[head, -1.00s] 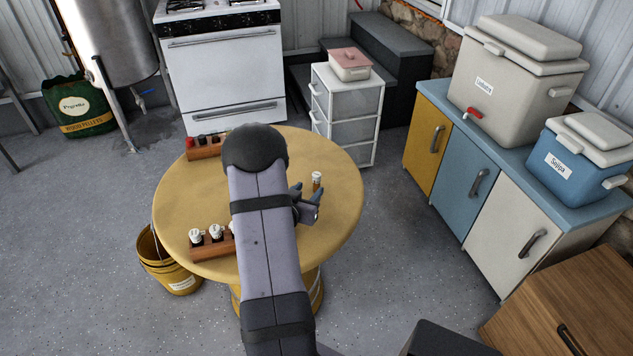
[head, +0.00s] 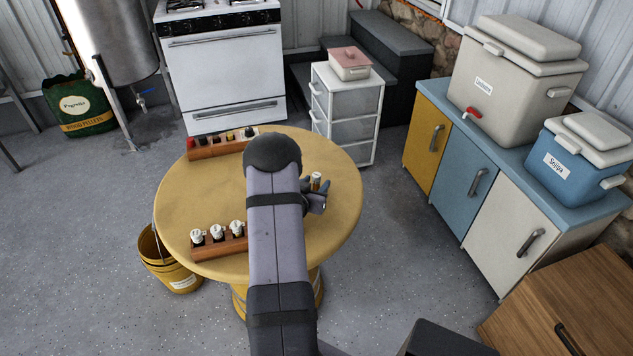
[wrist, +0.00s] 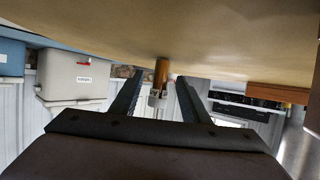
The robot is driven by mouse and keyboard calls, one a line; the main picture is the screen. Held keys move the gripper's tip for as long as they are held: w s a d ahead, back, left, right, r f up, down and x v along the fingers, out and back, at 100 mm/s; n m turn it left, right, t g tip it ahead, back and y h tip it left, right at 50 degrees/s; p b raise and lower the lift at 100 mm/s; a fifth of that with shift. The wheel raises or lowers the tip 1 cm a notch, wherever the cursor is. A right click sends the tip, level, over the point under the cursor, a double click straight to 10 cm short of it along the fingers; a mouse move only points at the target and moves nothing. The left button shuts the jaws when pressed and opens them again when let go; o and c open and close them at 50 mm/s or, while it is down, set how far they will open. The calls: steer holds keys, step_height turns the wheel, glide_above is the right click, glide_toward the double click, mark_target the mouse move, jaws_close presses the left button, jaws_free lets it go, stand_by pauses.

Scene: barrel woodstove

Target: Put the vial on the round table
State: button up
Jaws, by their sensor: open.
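The vial (head: 316,179) is small and amber-brown and stands upright on the right part of the round table (head: 185,215). In the wrist view the picture is upside down, and the vial (wrist: 161,76) shows between my fingers with its pale cap end toward the palm. My gripper (head: 317,190) is open at the vial, with a finger on each side of it in the wrist view and a gap on both sides. Whether the fingertips reach fully past the vial is hard to tell. My arm hides part of the table's middle.
A wooden rack (head: 220,248) with white-topped vials stands at the table's front left. Another rack (head: 215,151) with coloured tops lies along the back edge. A yellow bucket (head: 168,262) is on the floor at left.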

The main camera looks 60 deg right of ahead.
mark_target(317, 175)
steer(key=shift+d+f, duration=0.25)
steer(key=shift+d, duration=0.3)
jaws_close()
steer(key=shift+r, duration=0.15)
steer(key=shift+r, duration=4.85)
